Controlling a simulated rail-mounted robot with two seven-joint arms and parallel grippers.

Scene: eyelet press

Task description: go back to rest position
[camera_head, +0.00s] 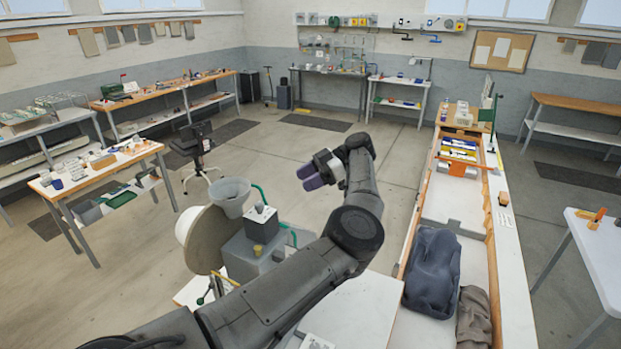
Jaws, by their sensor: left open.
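My left gripper (315,174) is at the end of my left arm, which comes in from the lower left and reaches up to the middle of the view. Its purple-grey fingers point left, over open floor. The gripper is open, and nothing shows between its fingers. It is apart from the grey machine (258,252) with a funnel-shaped hopper (229,194), which stands below it and to its left. My left arm hides part of the machine's right side. My right gripper is not in view.
A long bench with wooden edges (512,262) runs along the right, holding a dark grey cloth bundle (432,270) and a brown cloth (474,317). A white table (600,240) stands at the far right.

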